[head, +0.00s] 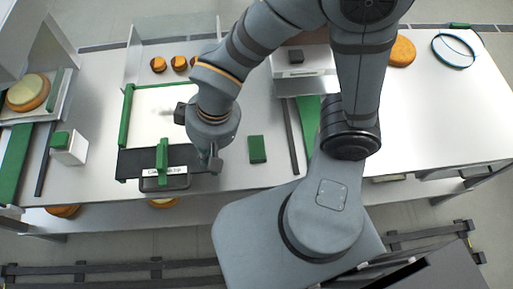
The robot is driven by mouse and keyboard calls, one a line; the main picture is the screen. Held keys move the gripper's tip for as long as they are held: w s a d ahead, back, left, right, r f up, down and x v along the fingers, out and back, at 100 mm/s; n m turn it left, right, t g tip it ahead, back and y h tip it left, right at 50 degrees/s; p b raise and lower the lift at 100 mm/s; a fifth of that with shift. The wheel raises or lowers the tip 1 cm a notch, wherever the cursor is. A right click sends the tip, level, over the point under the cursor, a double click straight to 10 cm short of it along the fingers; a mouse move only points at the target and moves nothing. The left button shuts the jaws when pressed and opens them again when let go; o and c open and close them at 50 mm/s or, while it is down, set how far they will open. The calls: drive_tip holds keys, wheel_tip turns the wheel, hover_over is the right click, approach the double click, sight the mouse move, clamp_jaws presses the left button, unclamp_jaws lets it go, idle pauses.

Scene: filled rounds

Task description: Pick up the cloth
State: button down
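A small dark green rectangle (257,149) lies flat on the white table, right of the green-edged board; it looks like a folded cloth. My gripper (213,162) points down to the left of it, over the right end of the dark bar at the board's front. The two are apart, with bare table between them. The fingers are small and partly hidden by my wrist, so I cannot tell whether they are open or whether they touch the bar.
A white board with green edges (127,104) has a labelled dark box (165,183) with a green upright at its front. Small brown rounds (179,63) stand behind. A white box (69,149) is at left. A dark strip (291,137) lies right of the cloth. The right tabletop (440,120) is mostly clear.

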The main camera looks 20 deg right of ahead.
drive_tip(key=c, duration=2.5)
unclamp_jaws()
drive_tip(key=o, duration=2.2)
drive_tip(key=shift+f, duration=0.1)
